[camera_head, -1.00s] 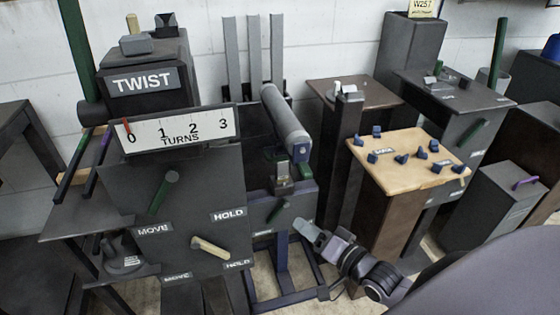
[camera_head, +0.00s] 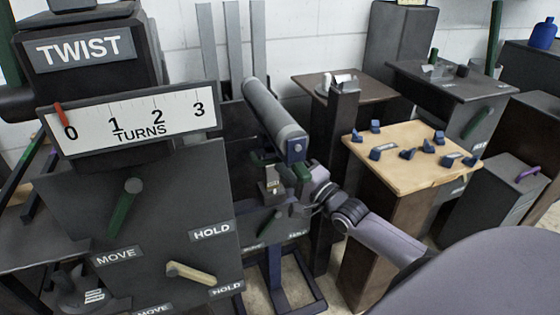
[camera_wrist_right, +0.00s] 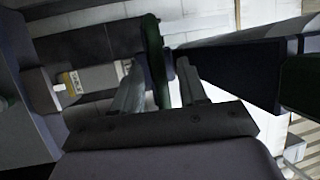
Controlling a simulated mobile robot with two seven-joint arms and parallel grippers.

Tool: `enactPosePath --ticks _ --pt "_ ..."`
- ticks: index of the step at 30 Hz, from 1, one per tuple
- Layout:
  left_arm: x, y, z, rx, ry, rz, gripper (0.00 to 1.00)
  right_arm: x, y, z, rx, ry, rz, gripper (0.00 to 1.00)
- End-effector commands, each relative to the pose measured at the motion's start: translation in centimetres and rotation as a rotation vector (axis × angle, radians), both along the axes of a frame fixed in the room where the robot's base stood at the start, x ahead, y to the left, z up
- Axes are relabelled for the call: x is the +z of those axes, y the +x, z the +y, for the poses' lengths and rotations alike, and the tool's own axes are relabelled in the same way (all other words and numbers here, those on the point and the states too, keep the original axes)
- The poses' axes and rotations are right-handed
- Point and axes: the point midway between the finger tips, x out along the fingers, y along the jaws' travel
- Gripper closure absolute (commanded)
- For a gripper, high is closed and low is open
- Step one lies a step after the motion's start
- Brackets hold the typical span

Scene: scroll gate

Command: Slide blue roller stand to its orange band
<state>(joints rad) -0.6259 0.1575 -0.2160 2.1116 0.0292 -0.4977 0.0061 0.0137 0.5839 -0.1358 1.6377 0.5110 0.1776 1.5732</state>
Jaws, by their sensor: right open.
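The blue roller stand has a long grey roller (camera_head: 272,112) with a blue end cap and a dark blue base frame (camera_head: 274,272). Green grips show just below the roller end, one (camera_head: 262,160) left of a small grey block with a label. My right gripper (camera_head: 304,175) is at the right-hand grip, below the roller's near end. In the right wrist view its fingers (camera_wrist_right: 158,72) are apart, with a green bar between them; I cannot tell whether they touch it. I cannot make out an orange band. My left gripper is out of view.
The dark TWIST cabinet (camera_head: 75,205) with its TURNS dial stands close on the left of the stand. A wooden-topped pedestal (camera_head: 385,180) with several blue pieces stands right, near my right forearm. A dark post (camera_head: 342,130) rises behind the arm.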

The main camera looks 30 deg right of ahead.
Motion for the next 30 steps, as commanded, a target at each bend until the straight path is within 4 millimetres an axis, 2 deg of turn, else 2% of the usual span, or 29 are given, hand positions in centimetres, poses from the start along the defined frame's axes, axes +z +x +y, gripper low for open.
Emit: enactPosePath --ticks 6,17,20,21,26,30 --pt "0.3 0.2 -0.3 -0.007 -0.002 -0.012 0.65 0.2 1.6 0.3 0.000 -0.001 0.000 0.58" --pt "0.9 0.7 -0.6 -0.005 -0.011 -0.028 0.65 0.3 1.9 0.4 0.001 -0.001 0.002 0.58" --pt "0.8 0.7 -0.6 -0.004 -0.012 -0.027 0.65 0.3 1.9 0.4 0.001 -0.001 0.002 0.87" --pt "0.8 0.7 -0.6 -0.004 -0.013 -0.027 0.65 0.3 1.9 0.4 0.001 -0.001 0.002 1.00" --pt "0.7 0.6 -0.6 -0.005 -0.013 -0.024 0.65 0.3 1.8 0.4 0.001 -0.001 0.001 1.00" --pt "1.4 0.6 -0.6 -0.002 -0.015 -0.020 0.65 1.3 1.9 0.3 0.001 -0.001 0.000 1.00"
